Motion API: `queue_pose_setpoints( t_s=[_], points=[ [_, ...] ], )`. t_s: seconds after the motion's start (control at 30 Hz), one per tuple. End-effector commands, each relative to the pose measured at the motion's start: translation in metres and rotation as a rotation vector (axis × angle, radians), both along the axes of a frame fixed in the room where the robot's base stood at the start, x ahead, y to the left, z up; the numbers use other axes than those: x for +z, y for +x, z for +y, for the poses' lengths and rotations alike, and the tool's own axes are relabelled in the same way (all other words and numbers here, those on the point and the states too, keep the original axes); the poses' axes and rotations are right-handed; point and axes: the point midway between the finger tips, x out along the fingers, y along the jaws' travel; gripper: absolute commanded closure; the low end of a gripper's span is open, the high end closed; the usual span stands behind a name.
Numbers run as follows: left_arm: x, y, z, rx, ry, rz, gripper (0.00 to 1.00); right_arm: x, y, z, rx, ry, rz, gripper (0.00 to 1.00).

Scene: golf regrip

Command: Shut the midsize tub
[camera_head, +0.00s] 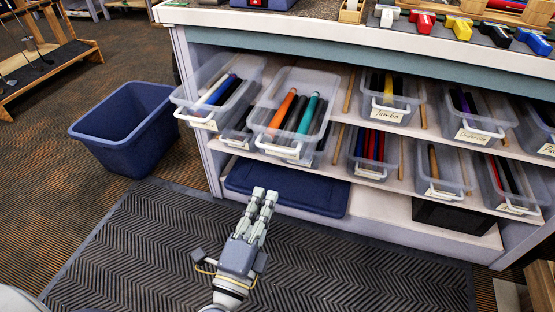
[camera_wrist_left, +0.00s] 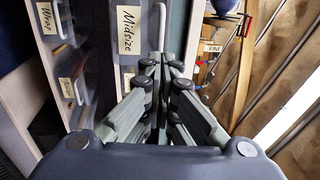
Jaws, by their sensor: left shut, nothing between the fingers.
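The clear tub with orange and teal grips (camera_head: 262,118) is on the upper shelf, second from the left. It juts out past the shelf front. Its label cannot be read in the head view. In the left wrist view a tub labelled Midsize (camera_wrist_left: 128,30) stands close beyond the fingers, to the left; I take it to be the same tub. My left gripper (camera_head: 265,194) is below and in front of it, shut and empty, apart from the tub. Its closed fingers (camera_wrist_left: 162,66) also show in the wrist view. My right gripper is out of view.
Another clear tub (camera_head: 177,97) juts out at the left end. The Jumbo tub (camera_head: 392,117) sits further right. A blue bin (camera_head: 125,135) stands on the floor at left. A dark blue flat object (camera_head: 287,194) lies low under the shelves. The mat (camera_head: 340,262) is clear.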

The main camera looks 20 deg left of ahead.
Motion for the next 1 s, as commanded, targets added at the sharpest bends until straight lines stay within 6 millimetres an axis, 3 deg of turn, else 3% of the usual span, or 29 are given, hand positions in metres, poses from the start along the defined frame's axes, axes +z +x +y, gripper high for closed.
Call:
queue_pose_setpoints(
  t_s=[0.17,0.3,0.4,0.63,1.0],
  points=[
    [0.012,0.033,-0.001,0.003,-0.003,-0.003,1.00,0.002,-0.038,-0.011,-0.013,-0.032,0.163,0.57],
    [0.017,0.062,-0.002,0.001,-0.001,-0.002,1.00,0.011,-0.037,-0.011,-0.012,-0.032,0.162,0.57],
    [0.019,0.079,-0.003,0.001,-0.002,-0.001,1.00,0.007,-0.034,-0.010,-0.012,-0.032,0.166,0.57],
    [0.018,0.092,-0.003,0.000,-0.001,0.001,1.00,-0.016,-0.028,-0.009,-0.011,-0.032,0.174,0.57],
    [0.018,0.094,-0.003,0.000,-0.001,0.001,1.00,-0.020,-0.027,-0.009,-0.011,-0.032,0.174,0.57]
  ],
)
